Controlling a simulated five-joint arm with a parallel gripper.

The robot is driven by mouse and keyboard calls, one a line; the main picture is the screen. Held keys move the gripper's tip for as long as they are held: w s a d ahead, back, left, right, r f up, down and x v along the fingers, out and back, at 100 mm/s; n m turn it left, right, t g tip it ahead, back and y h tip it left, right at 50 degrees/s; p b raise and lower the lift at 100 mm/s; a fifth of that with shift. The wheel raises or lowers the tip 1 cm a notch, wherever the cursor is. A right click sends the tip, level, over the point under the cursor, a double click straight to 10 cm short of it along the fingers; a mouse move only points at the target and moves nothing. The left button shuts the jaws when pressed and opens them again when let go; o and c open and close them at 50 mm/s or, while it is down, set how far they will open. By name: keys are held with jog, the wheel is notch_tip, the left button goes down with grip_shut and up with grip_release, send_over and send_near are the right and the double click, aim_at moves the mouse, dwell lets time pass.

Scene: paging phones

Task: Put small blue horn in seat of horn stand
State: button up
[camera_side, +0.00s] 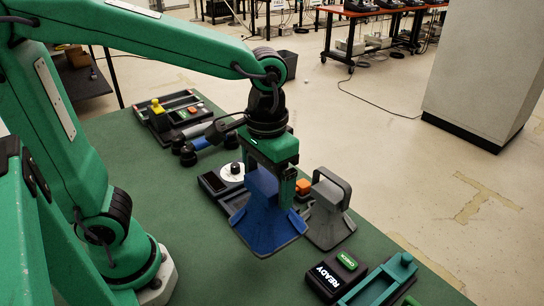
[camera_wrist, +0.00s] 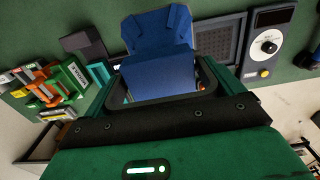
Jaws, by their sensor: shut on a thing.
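The blue horn (camera_side: 268,222) hangs below my gripper (camera_side: 270,158) in the side view, its wide flared mouth downward. My gripper is shut on its upper part. In the wrist view the blue horn (camera_wrist: 158,62) fills the space in front of the jaws. A grey horn (camera_side: 328,212) with a loop handle stands just right of the blue one in the side view. I cannot tell for certain which fixture is the horn stand, or whether the blue horn touches what is beneath it.
A panel with a white dial (camera_side: 233,171) lies left of the horn; it also shows in the wrist view (camera_wrist: 268,45). A READY box (camera_side: 325,278) and a teal fixture (camera_side: 378,284) are at the front right. A device with a yellow knob (camera_side: 157,106) is at the back.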

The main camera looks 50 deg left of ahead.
jog(key=shift+w+a+r, duration=0.1)
jog(key=shift+w+a, duration=0.25)
jog(key=shift+a, duration=0.35)
jog(key=shift+w+a+r, duration=0.1)
jog(key=shift+w+a, duration=0.25)
jog(key=shift+a, duration=0.3)
jog(key=shift+w+a+r, duration=0.1)
jog(key=shift+w+a, duration=0.25)
jog(key=shift+a, duration=0.35)
jog(key=shift+f, duration=0.1)
jog(key=w+a+f, duration=0.5)
jog(key=a+f, duration=0.2)
jog(key=a, duration=0.3)
jog(key=shift+a, duration=0.2)
jog(key=shift+f, duration=2.1)
jog(key=o, duration=1.3)
